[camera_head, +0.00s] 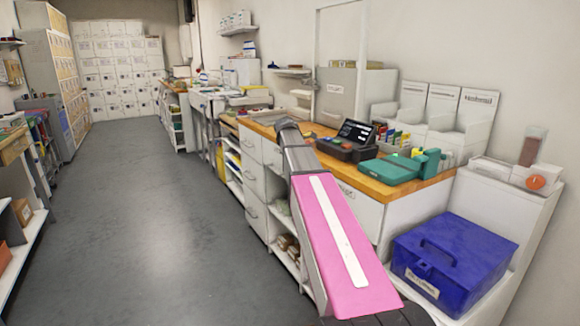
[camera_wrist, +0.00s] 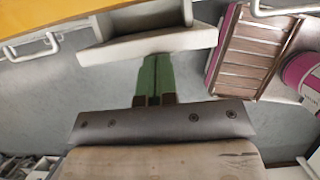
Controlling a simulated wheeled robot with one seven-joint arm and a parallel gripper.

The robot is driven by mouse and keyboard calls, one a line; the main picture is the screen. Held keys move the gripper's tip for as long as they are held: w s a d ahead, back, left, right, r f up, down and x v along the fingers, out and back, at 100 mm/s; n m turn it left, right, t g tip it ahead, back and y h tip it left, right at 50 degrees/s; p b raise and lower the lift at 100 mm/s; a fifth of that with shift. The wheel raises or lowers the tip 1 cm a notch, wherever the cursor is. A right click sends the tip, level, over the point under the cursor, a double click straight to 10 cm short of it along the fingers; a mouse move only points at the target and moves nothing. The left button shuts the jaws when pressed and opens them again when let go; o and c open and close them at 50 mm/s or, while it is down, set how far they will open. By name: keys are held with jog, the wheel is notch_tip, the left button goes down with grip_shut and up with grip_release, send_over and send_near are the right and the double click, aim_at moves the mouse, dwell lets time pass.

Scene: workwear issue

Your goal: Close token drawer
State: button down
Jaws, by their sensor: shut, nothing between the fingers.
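In the wrist view a white drawer front (camera_wrist: 150,44) stands out from the cabinet below the orange-brown counter edge, so this drawer is partly open. My gripper (camera_wrist: 155,62) has its green fingers shut together and empty. The fingertips are at the lower edge of that drawer front in the picture; I cannot tell if they touch it. No token label is readable. In the head view the counter's white drawer fronts (camera_head: 250,143) show left of my pink arm, which hides my gripper and part of the cabinet.
The wooden counter (camera_head: 399,191) holds a black terminal (camera_head: 352,136) and a teal case (camera_head: 386,171). A blue box (camera_head: 455,256) stands at the right. Handles (camera_wrist: 35,47) stick out beside the drawer. The grey floor (camera_head: 150,220) on the left is clear.

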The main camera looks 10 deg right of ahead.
jog(key=shift+w+d, duration=0.1)
jog(key=shift+d, duration=0.2)
jog(key=s+a+r, duration=0.2)
jog(key=a+r, duration=0.5)
jog(key=r, duration=0.2)
jog(key=w+a+f+t+h, duration=0.15)
jog(key=a+f+h, duration=0.25)
jog(key=f+h, duration=0.4)
jog(key=w+a+f+t+h, duration=0.15)
jog(key=a+f+h, duration=0.3)
jog(key=f, duration=0.65)
jog(key=r+x, duration=0.1)
jog(key=x, duration=1.3)
jog(key=shift+s+r+t+h, duration=0.25)
jog(key=shift+t+h, duration=0.1)
jog(key=shift+t, duration=0.05)
jog(key=shift+d, duration=0.15)
